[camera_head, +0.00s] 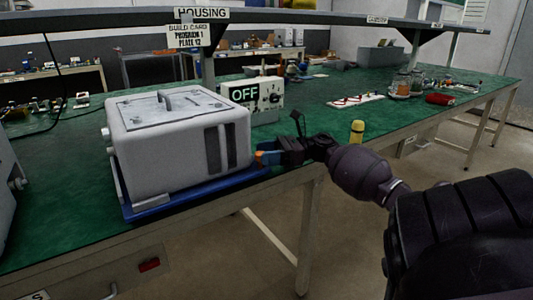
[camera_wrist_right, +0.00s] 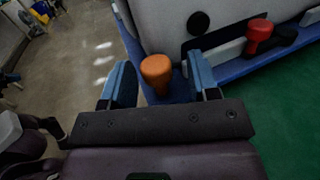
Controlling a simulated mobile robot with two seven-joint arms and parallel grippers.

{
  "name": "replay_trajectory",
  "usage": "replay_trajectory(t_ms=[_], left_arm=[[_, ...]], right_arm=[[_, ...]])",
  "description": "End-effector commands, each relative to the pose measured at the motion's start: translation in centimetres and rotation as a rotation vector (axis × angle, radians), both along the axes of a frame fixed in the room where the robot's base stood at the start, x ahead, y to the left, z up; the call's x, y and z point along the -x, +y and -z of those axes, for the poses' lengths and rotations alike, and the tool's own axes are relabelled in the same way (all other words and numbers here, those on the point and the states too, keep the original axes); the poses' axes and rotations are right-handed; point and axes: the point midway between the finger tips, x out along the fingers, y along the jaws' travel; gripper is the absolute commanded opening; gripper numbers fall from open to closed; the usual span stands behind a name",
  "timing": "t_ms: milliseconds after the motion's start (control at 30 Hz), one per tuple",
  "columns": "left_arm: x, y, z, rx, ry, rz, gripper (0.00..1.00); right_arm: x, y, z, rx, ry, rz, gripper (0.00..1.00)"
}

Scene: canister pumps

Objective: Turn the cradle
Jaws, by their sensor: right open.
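A grey housing (camera_head: 165,150) with a top handle sits in a blue cradle (camera_head: 160,207) near the bench's front edge. In the wrist view, the blue cradle edge (camera_wrist_right: 135,45) runs beneath the housing's grey wall (camera_wrist_right: 185,18). An orange knob (camera_wrist_right: 156,70) stands at that edge. My right gripper (camera_head: 266,156) is at the cradle's right front corner. In the wrist view, my right gripper (camera_wrist_right: 161,82) is open, with one blue finger on each side of the orange knob and gaps visible. My left gripper is out of view.
A red knob (camera_wrist_right: 258,32) stands farther along the cradle side. A control box (camera_head: 252,97) reading OFF stands behind the housing. A grey machine (camera_head: 8,195) is at the far left.

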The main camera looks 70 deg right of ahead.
Motion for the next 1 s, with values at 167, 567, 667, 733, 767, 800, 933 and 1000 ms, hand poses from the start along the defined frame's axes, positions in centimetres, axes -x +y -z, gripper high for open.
replay_trajectory(t_ms=[167,567,667,733,767,800,933,1000], left_arm=[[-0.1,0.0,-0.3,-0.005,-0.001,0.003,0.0],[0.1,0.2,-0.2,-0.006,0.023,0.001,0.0],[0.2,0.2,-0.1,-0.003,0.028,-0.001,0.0],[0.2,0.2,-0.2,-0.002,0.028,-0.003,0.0],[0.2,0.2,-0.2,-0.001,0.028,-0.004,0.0],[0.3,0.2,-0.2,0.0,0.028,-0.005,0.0],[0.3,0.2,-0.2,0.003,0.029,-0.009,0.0],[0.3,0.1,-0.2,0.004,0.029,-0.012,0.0]], right_arm=[[1.1,-0.8,-0.1,-0.001,-0.002,0.001,0.55],[6.6,-5.0,-0.2,-0.001,-0.003,0.003,0.55],[7.6,-5.8,-0.2,0.0,-0.002,0.003,0.55],[8.1,-6.1,-0.1,0.0,-0.001,0.003,0.55],[8.2,-6.2,-0.1,0.0,-0.001,0.002,0.55],[8.4,-6.3,-0.1,0.0,-0.001,0.002,0.55],[8.6,-6.5,-0.1,0.0,-0.001,0.001,0.55],[8.7,-6.5,-0.1,0.0,-0.001,0.001,0.55]])
